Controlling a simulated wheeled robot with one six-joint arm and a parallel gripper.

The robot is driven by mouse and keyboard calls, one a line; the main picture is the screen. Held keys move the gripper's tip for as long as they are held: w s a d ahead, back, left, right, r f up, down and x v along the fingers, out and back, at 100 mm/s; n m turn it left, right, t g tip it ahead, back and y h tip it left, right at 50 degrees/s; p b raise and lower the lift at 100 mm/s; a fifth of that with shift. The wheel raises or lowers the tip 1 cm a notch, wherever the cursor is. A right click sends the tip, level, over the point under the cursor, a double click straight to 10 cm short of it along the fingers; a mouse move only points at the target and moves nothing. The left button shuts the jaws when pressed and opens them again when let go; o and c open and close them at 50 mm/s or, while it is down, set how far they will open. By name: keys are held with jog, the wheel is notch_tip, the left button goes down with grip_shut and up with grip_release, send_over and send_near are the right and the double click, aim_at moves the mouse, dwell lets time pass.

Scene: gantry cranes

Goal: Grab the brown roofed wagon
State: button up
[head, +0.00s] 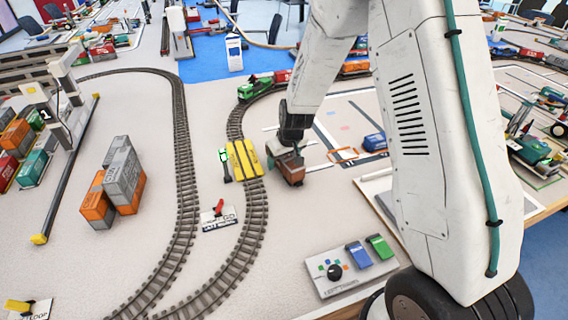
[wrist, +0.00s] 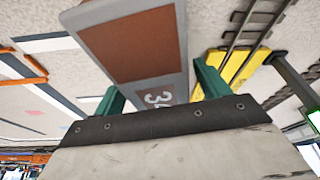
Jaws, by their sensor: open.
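The brown wagon (head: 291,172) stands on the pale table just right of the track, below my gripper (head: 288,146) in the head view. In the wrist view, the wagon (wrist: 135,45) shows a large brown panel with grey edging and a smaller brown face with a white number, partly cut off by the gripper body. My gripper (wrist: 160,88) is open, its two green fingers on either side of the wagon. The right finger looks close to the wagon's side; I cannot tell whether either finger touches it.
A yellow track piece (head: 244,159) lies close left of the wagon and also shows in the wrist view (wrist: 245,68). A green signal post (head: 225,165) stands beside the track. A blue car (head: 375,142) and an orange frame (head: 343,155) are to the right. A control panel (head: 345,270) lies in front.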

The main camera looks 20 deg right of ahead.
jog(key=c, duration=1.2)
jog(key=shift+r, duration=0.1)
